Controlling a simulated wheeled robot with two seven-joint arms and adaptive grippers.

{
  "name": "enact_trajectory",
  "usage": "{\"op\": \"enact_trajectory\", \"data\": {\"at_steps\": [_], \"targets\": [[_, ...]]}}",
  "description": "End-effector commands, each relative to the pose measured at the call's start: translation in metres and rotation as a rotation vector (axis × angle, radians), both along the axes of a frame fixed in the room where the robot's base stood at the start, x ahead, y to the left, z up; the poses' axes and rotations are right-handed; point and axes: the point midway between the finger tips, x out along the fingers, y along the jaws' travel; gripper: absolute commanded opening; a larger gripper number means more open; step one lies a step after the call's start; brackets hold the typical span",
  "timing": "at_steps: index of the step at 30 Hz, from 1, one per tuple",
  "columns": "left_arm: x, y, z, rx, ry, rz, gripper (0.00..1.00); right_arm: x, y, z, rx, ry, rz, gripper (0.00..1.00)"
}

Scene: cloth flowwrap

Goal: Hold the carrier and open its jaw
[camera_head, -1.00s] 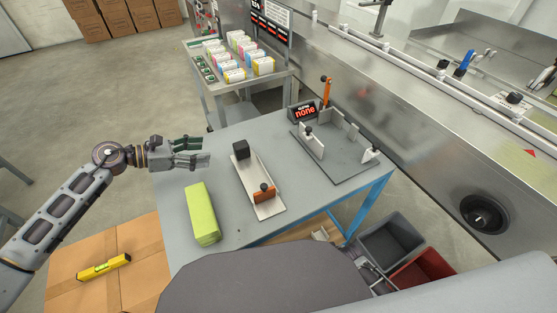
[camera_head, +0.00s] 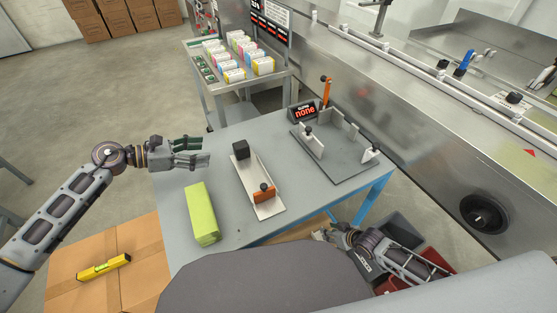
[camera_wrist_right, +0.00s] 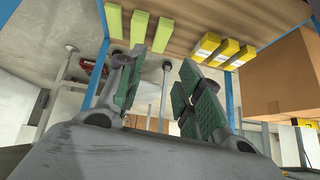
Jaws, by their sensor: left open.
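The carrier (camera_head: 250,180) is a pale flat plate lying on the grey table. A black block (camera_head: 241,149) stands at its far end and an orange jaw piece (camera_head: 264,193) with a dark knob at its near end. My left gripper (camera_head: 207,153) is open and empty, above the table to the left of the carrier, not touching it. My right gripper (camera_head: 319,235) is by the table's front right edge, well away from the carrier. In the right wrist view my right gripper (camera_wrist_right: 160,85) has its green-padded fingers apart with nothing held between them.
A lime green block (camera_head: 202,213) lies left of the carrier. A steel counter (camera_head: 430,140) runs along the right. The right wrist view shows yellow blocks (camera_wrist_right: 214,50).

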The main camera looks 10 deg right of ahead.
Motion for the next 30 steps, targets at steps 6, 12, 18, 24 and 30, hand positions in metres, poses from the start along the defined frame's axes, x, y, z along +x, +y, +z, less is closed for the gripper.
{"op": "enact_trajectory", "data": {"at_steps": [6,12,18,24,30], "targets": [[0.0,0.0,0.0,0.0,0.0,0.0,0.62,0.005,-0.005,0.018,0.036,-0.029,0.023,0.36],[0.0,0.0,0.0,0.0,0.0,0.0,0.62,0.007,-0.008,0.034,0.072,-0.046,0.04,0.36],[0.0,0.0,0.0,0.0,0.0,0.0,0.62,0.008,-0.011,0.05,0.109,-0.058,0.053,0.36],[0.0,0.0,0.0,0.0,0.0,0.0,0.62,0.007,-0.014,0.066,0.145,-0.065,0.067,0.36],[0.0,0.0,0.0,0.0,0.0,0.0,0.62,0.004,-0.018,0.081,0.182,-0.067,0.079,0.36]]}}
